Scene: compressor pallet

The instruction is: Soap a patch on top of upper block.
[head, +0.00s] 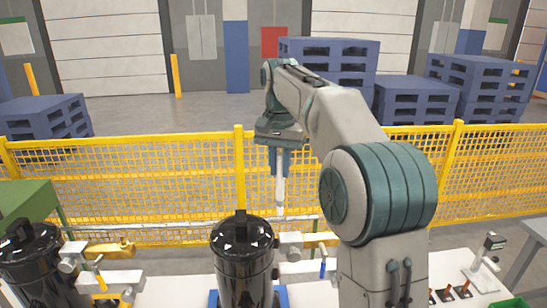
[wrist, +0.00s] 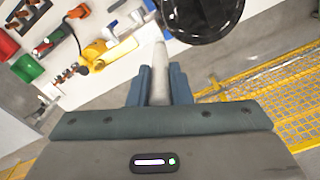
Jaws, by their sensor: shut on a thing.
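My gripper (head: 280,170) hangs fingers-down right of the middle black compressor (head: 245,262), shut on a pale, slim, tapered tool (head: 280,196). In the wrist view, the gripper (wrist: 160,88) has its blue fingers either side of the tool (wrist: 160,70), whose tip points away from me. Right of the compressor, a silver upper block (head: 291,240) with a brass part sits above a lower fitting with a blue handle (head: 322,268). The tool's tip is above this block in the head picture; I see no clear contact. No soap patch can be made out.
Another black compressor (head: 38,265) with similar fittings stands at left. A yellow mesh fence (head: 130,190) runs behind the pallet. Small tools (head: 455,293), a stand (head: 484,262) and a green bin (head: 510,303) are at right. Blue pallets (head: 335,60) stand beyond the fence.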

